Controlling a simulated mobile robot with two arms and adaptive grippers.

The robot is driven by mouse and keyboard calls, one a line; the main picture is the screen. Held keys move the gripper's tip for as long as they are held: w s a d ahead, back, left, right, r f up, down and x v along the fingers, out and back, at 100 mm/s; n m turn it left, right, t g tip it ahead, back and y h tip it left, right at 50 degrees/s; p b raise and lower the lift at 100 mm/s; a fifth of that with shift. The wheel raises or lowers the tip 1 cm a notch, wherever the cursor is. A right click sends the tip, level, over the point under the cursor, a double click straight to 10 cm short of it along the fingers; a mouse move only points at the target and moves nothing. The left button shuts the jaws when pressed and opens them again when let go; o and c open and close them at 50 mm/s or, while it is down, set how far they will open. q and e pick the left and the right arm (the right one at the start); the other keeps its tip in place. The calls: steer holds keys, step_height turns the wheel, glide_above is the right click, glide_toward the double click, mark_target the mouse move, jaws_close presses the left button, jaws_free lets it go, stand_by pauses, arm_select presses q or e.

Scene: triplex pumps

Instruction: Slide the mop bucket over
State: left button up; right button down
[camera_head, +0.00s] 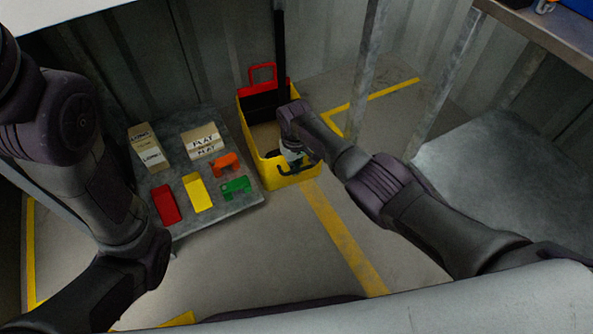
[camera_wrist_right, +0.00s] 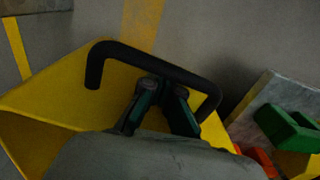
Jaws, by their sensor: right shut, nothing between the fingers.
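The yellow mop bucket (camera_head: 270,174) stands on the floor against the right end of the low table, with a red-handled wringer (camera_head: 263,74) at its back. A bent black handle (camera_wrist_right: 160,62) crosses the bucket's near side; it also shows in the head view. My right gripper (camera_head: 291,157) is over the bucket's near end. In the wrist view its fingers (camera_wrist_right: 164,90) are shut and empty, within the handle's bend and just short of its crossbar; whether they touch it I cannot tell. My left arm is at the left; its gripper is not in view.
A low grey table (camera_head: 237,203) left of the bucket holds labelled boxes (camera_head: 203,141) and red, yellow, orange and green pieces. A grey metal post (camera_head: 364,75) stands right of the bucket.

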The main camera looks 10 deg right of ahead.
steer(key=shift+w+a+r, duration=0.1)
steer(key=shift+r, duration=0.15)
